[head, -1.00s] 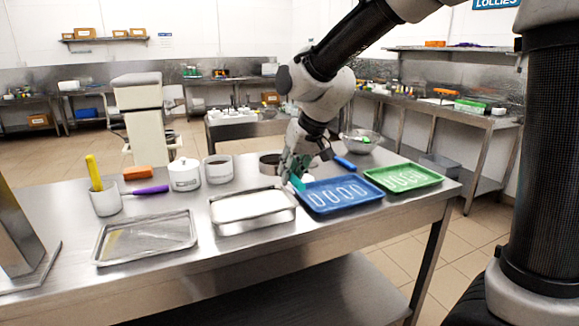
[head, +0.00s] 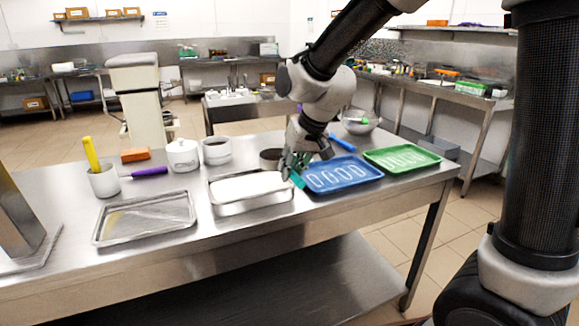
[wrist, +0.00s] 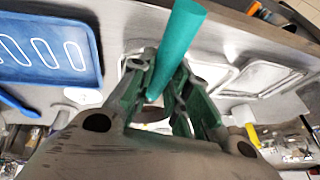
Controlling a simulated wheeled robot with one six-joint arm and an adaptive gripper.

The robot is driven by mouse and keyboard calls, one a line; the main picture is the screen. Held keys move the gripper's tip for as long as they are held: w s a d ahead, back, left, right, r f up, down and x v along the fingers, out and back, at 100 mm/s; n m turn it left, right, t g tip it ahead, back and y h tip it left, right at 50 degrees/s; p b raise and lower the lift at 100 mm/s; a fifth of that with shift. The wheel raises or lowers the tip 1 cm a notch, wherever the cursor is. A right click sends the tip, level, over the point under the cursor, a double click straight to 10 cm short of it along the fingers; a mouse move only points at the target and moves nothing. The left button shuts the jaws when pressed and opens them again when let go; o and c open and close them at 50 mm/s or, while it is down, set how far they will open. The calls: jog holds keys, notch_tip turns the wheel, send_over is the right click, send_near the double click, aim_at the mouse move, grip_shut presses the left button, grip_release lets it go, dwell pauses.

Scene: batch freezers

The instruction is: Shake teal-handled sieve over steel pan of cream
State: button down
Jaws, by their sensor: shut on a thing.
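My gripper (head: 291,170) is shut on the teal handle (head: 298,180) of the sieve, at the right end of the steel pan (head: 253,206). In the wrist view the teal handle (wrist: 180,35) stands between the two fingers (wrist: 160,100). The sieve's head is hidden or cannot be made out for sure. The pan of white cream sits on the steel table, left of my gripper. A dark round vessel (head: 270,157) is just behind the gripper, partly covered by it.
A blue tray (head: 345,188) and a green tray (head: 403,170) lie to the right. An empty metal tray (head: 145,240) lies left of the pan.

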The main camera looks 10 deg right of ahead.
jog(key=shift+s+d, duration=0.1)
jog(key=shift+s, duration=0.25)
jog(key=w, duration=0.1)
jog(key=w+a, duration=0.1)
jog(key=w, duration=0.1)
jog(key=shift+w, duration=0.15)
jog(key=s, duration=0.1)
jog(key=s+d, duration=0.1)
jog(key=s, duration=0.1)
jog(key=shift+s, duration=0.2)
jog(key=w, duration=0.1)
jog(key=w+a, duration=0.1)
jog(key=w, duration=0.1)
jog(key=shift+w, duration=0.25)
jog(key=shift+s+d, duration=0.25)
jog(key=shift+s, duration=0.65)
jog(key=shift+s+d, duration=0.25)
jog(key=shift+s, duration=0.65)
